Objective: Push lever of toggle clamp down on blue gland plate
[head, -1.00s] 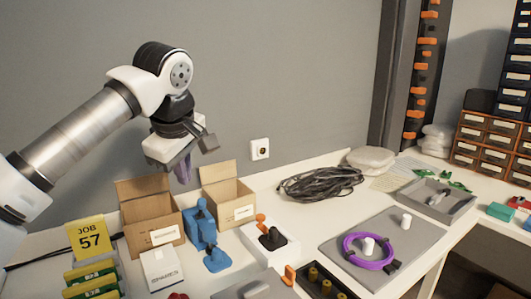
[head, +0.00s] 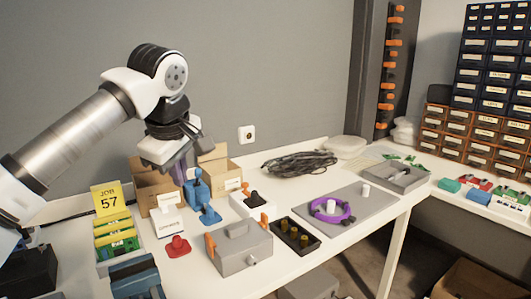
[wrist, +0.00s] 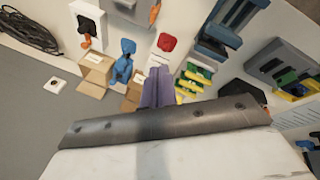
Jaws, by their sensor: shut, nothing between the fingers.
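The blue gland plate piece (head: 208,214) stands on the white table, left of centre in the head view. Its upright blue part (head: 196,187) rises at the back, with a rounded top that looks like the raised clamp lever. The blue piece also shows in the wrist view (wrist: 123,66), up and left of my fingers. My gripper (head: 181,173) is shut and empty, with purplish fingers pointing down. It hangs above the table near the cartons, apart from the blue piece as far as I can tell. The fingers also show in the wrist view (wrist: 158,86).
Open cartons (head: 153,192) stand behind the blue piece. A white base with a dark knob and orange lever (head: 250,206) is to its right. A red piece (head: 177,246), a grey box (head: 240,249) and a white box (head: 170,222) are near. A grey panel (head: 345,207) lies right.

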